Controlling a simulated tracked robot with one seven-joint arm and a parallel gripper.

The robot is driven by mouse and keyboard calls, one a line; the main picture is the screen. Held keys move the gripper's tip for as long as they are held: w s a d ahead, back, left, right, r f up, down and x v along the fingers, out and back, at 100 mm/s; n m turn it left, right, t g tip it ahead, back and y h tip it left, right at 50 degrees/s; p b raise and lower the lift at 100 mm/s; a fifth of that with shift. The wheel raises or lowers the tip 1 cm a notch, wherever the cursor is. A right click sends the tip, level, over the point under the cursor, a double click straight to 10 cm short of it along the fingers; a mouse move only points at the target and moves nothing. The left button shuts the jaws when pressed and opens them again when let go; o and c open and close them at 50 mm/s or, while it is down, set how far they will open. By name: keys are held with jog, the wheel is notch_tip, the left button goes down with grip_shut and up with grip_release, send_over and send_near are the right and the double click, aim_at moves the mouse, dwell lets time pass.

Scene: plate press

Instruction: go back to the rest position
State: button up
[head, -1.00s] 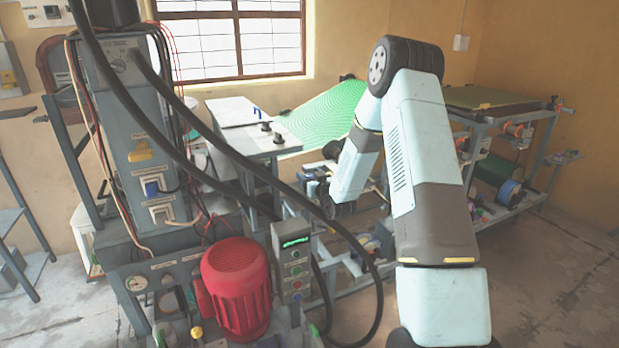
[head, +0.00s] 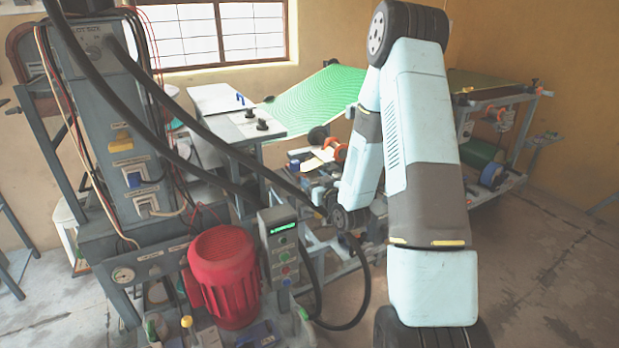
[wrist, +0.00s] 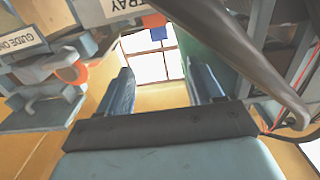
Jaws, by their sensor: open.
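My gripper (wrist: 160,82) shows in the wrist view with its two dark fingers well apart and nothing between them. A window and yellow wall show beyond the fingertips. In the head view my pale blue arm stands on the right, bent at a high elbow, its forearm reaching down and away. The gripper itself cannot be made out there.
The press cabinet (head: 98,120), red motor (head: 226,278) and control box (head: 280,250) stand at left and centre. Black hoses (head: 345,285) loop close to my forearm. A green sheet (head: 318,100) and a rack (head: 500,92) stand behind. Floor at right is clear.

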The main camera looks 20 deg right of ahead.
jog(key=shift+r, duration=0.1)
dwell(0.3)
jog(key=s+r+g+h, duration=0.25)
jog(key=s+r, duration=0.25)
jog(key=r, duration=0.3)
jog(key=s+r+g+h, duration=0.1)
jog(key=s+r+g, duration=0.3)
jog(key=r, duration=0.5)
jog(key=s+a+r+m+g, duration=0.1)
jog(key=s+r, duration=0.3)
jog(key=s, duration=1)
jog(key=s+a+r+m+g, duration=0.1)
jog(key=s+r+g, duration=0.3)
jog(key=s, duration=1)
jog(key=shift+s+a, duration=0.2)
jog(key=shift+a, duration=0.2)
jog(key=shift+g, duration=0.25)
